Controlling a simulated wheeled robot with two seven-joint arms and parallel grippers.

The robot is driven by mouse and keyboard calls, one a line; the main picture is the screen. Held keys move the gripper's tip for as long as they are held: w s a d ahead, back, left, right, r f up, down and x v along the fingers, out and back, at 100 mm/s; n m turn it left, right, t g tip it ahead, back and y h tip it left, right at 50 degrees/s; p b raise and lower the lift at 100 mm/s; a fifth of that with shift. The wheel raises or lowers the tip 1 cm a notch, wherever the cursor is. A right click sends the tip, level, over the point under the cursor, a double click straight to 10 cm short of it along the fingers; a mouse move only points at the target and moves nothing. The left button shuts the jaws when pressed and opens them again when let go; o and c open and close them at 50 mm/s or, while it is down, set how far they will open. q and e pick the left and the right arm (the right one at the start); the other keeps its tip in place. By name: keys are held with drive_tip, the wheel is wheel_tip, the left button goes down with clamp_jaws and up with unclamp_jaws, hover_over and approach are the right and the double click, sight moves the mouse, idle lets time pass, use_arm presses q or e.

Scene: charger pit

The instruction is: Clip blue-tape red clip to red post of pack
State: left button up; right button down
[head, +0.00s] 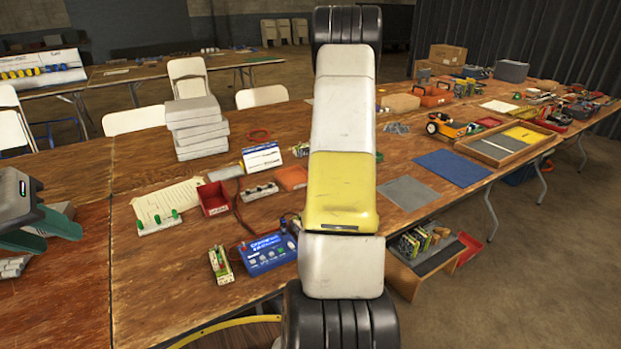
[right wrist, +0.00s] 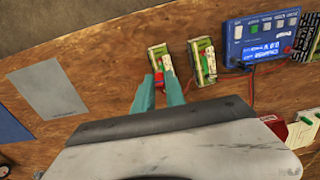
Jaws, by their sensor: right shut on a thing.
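My right gripper (right wrist: 160,82) is shut on a small red clip (right wrist: 159,77) at the near end of the left pack. Whether the clip touches a post is too small to tell, and no blue tape is discernible. The blue charger (right wrist: 265,42) is to the right, with a red lead by it. In the head view one pack (head: 220,265) stands beside the charger (head: 268,255). My left gripper (head: 52,228) is open and empty at the left.
My right arm hides the middle of the head view. A red bin (head: 213,198), a white-and-blue box (head: 262,157) and a paper sheet (head: 165,202) lie behind the charger. A grey mat (head: 408,192) and blue mat (head: 452,167) lie flat to the right.

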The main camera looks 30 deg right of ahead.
drive_tip(key=shift+f, duration=3.25)
drive_tip(key=shift+f, duration=0.2)
drive_tip(key=c, duration=1.3)
unclamp_jaws()
drive_tip(key=shift+o, duration=0.5)
drive_tip(key=shift+o, duration=0.5)
drive_tip(key=shift+r, duration=3.8)
